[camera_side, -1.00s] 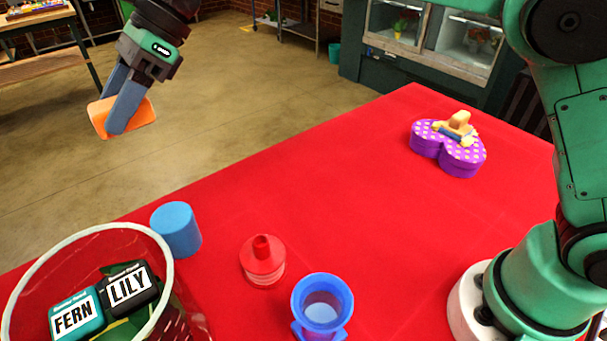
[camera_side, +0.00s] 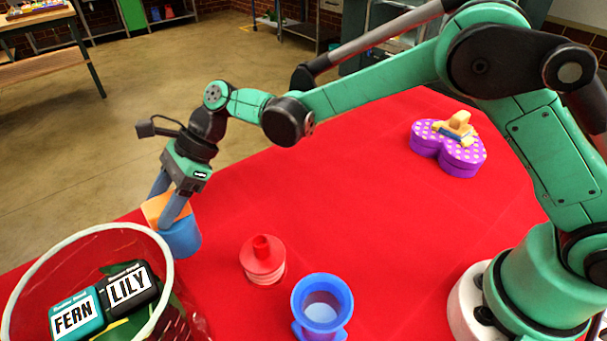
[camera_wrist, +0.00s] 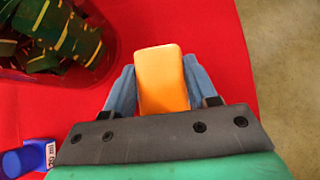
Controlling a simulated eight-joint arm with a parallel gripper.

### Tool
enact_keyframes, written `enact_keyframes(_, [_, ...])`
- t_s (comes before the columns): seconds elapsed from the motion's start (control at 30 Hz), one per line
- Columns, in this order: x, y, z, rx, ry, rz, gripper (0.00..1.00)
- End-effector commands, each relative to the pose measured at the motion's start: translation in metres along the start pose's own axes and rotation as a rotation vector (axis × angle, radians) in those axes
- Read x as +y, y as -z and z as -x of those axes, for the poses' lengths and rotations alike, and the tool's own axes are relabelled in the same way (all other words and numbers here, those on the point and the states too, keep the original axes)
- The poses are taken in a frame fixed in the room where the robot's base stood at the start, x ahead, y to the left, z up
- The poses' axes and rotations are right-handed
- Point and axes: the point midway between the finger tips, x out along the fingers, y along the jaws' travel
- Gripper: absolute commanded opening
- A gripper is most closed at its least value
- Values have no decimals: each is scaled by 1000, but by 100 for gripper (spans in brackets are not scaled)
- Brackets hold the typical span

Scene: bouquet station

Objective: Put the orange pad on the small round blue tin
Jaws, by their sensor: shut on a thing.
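The orange pad (camera_side: 157,208) is between the fingers of my gripper (camera_side: 168,212), which is shut on it. The pad is at the top of the small round blue tin (camera_side: 184,240) in the side view. I cannot tell whether it rests on the tin or is held just above it. In the wrist view the orange pad (camera_wrist: 163,80) sits between the two blue-grey fingers of my gripper (camera_wrist: 160,85). The tin is hidden beneath the pad there.
A clear basket (camera_side: 60,244) with FERN and LILY boxes stands close left of the tin. A red lidded thing (camera_side: 262,262) and a blue cup (camera_side: 322,304) stand to the right. A purple heart-shaped box (camera_side: 447,158) lies farther back. The red table's middle is clear.

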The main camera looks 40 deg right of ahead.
Motion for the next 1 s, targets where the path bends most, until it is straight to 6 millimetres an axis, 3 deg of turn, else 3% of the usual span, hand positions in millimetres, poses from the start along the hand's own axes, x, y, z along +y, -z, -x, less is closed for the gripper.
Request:
enact_keyframes(0.23, [0, 2, -2, 0, 0, 0, 1])
enact_keyframes(0.27, [0, 2, -2, 0, 0, 0, 60])
enact_keyframes(0.33, [0, 2, -2, 0, 0, 0, 80])
enact_keyframes(0.37, [0, 2, -2, 0, 0, 0, 83])
enact_keyframes(0.73, [0, -1, 3, 0, 1, -1, 83])
enact_keyframes(0.87, [-1, 0, 24, 0, 3, -3, 83])
enact_keyframes(1.0, [-1, 0, 57, 0, 3, -4, 83])
